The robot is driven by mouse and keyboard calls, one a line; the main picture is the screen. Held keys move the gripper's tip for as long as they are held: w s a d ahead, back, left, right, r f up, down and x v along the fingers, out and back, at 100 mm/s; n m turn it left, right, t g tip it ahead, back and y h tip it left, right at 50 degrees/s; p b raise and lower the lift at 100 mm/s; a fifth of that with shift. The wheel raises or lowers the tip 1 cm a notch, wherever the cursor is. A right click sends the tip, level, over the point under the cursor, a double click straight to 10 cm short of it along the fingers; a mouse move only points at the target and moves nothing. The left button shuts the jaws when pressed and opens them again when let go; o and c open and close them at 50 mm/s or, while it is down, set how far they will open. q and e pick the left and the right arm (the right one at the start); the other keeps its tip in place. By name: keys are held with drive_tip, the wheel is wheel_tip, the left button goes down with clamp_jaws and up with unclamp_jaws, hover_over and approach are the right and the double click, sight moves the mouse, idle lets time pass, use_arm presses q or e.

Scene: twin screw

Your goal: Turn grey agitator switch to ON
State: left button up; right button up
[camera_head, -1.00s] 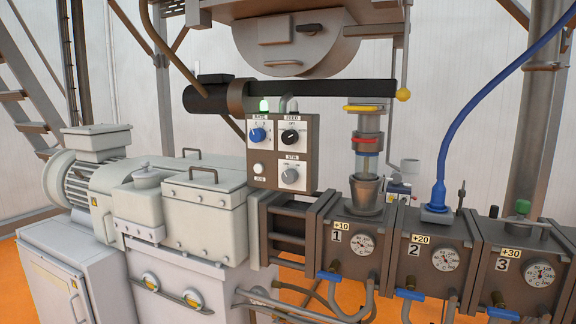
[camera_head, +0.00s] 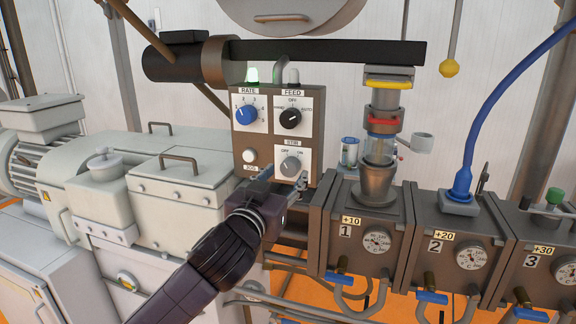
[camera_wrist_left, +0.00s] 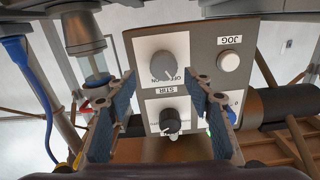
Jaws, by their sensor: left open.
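The grey STIR knob (camera_head: 290,166) sits at the lower right of the brown control box, with OFF at its left and ON at its right. In the left wrist view the knob (camera_wrist_left: 164,64) shows upside down, ahead and between the fingertips. Its pointer is too small to read surely. My left gripper (camera_head: 286,183) is just in front of and below the knob, open and empty. In the wrist view its two fingers (camera_wrist_left: 158,74) stand wide apart on either side of the knob, and contact cannot be told. My right gripper is not in view.
On the same box are the blue RATE knob (camera_head: 246,114), the black FEED knob (camera_head: 290,118) and the white JOG button (camera_head: 249,156). A green lamp (camera_head: 253,75) is lit on top. Metal barrel blocks (camera_head: 345,270) stand to the right, a pale housing (camera_head: 185,190) to the left.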

sight(288, 169)
use_arm(q)
drive_tip(key=w, duration=0.3)
drive_tip(key=shift+d+f, duration=0.1)
drive_tip(key=shift+f, duration=0.05)
drive_tip(key=shift+w+d+p, duration=0.2)
drive_tip(key=shift+w+p, duration=0.1)
drive_tip(key=shift+p, duration=0.05)
drive_tip(key=shift+c, duration=0.7)
drive_tip(key=c, duration=1)
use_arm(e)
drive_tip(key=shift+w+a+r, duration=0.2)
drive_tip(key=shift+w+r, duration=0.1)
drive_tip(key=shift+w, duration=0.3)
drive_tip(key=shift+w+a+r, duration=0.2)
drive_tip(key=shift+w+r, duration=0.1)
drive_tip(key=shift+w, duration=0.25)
